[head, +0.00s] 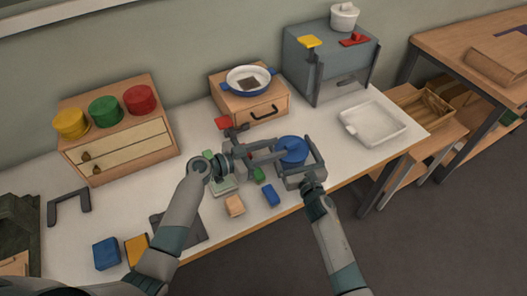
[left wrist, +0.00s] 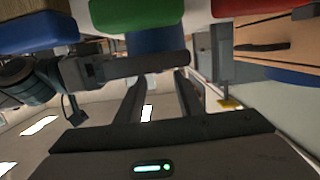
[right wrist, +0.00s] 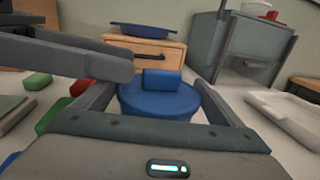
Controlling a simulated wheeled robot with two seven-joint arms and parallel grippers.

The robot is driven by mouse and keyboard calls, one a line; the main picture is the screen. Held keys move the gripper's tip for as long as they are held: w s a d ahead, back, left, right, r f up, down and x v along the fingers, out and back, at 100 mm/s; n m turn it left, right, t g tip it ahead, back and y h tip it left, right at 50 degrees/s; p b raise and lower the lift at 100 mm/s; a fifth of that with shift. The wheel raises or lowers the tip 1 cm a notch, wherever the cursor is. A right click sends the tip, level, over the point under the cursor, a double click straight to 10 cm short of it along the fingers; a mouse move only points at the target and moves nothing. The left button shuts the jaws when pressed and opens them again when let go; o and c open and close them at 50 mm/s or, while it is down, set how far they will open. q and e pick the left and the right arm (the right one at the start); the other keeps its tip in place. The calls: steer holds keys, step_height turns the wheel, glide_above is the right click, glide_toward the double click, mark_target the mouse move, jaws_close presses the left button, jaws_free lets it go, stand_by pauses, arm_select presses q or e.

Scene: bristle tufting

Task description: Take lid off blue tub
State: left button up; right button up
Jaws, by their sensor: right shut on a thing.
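The blue tub (head: 292,150) stands on the white table with its round blue lid (right wrist: 160,103) on top. A blocky blue handle (right wrist: 161,79) rises from the lid. My right gripper (head: 297,166) is shut on the tub, one finger on each side of it, as the right wrist view shows. My left gripper (head: 280,153) reaches in from the left close to the lid. Its fingers look apart in the left wrist view (left wrist: 158,80), with a blue surface beyond them. Whether they touch the handle is unclear.
Loose blocks lie in front: blue (head: 270,195), tan (head: 234,206) and green (head: 258,175). A wooden drawer box (head: 270,108) with a pan (head: 248,80) stands behind. A white tray (head: 372,125) is at right, beside a grey cabinet (head: 330,60). Table is clear between tub and tray.

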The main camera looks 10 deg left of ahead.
mark_target(293, 143)
arm_select(q)
steer(key=x, duration=0.7)
steer(key=shift+d+f, duration=0.1)
jaws_close()
